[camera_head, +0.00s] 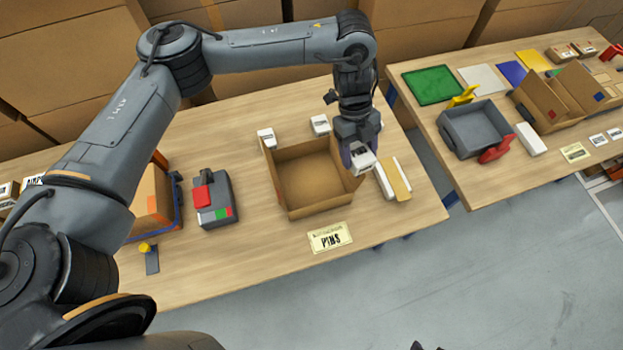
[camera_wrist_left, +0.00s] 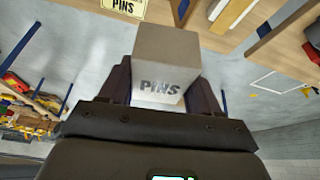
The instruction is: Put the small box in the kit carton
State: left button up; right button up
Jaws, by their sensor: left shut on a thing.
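My left gripper (camera_head: 357,152) is shut on a small box (camera_head: 363,163), pale and white-looking in the head view. In the left wrist view the small box (camera_wrist_left: 178,55) sits between the two fingers and bears the word PINS. The gripper holds it at the right side of an open cardboard carton (camera_head: 313,208), which I take for the kit carton. The carton stands on the table with its inside visible and looks empty. I cannot tell the exact height of the small box over the carton's right wall. My right gripper is not in view.
A PINS card (camera_head: 330,237) lies before the carton. Two small white boxes (camera_head: 267,138) (camera_head: 320,124) stand behind it. White and tan strips (camera_head: 393,180) lie to its right. A grey device with red parts (camera_head: 213,200) stands left. A second table (camera_head: 500,180) holds a grey tray (camera_head: 477,128).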

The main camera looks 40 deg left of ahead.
pick_arm(q)
jog(key=s+a+f+m+p, duration=0.1)
jog(key=s+a+m+p, duration=0.15)
jog(key=a, duration=0.45)
jog(key=b, duration=1)
send_over(305, 189)
jog(key=a, duration=0.1)
notch_tip(305, 189, down, 16)
jog(key=shift+n, duration=0.45)
jog(key=shift+w+a+f+b, duration=0.15)
jog(key=shift+w+f, duration=0.1)
jog(key=shift+f, duration=1.75)
jog(key=shift+w+d+f+b, duration=0.1)
jog(key=shift+w+f+b, duration=0.1)
jog(key=shift+f, duration=1.75)
jog(key=shift+a, duration=0.1)
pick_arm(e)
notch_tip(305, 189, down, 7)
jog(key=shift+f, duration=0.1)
pick_arm(q)
jog(key=shift+f, duration=0.2)
jog(key=o, duration=1.2)
jog(key=shift+o, duration=0.2)
jog(key=shift+r, duration=0.1)
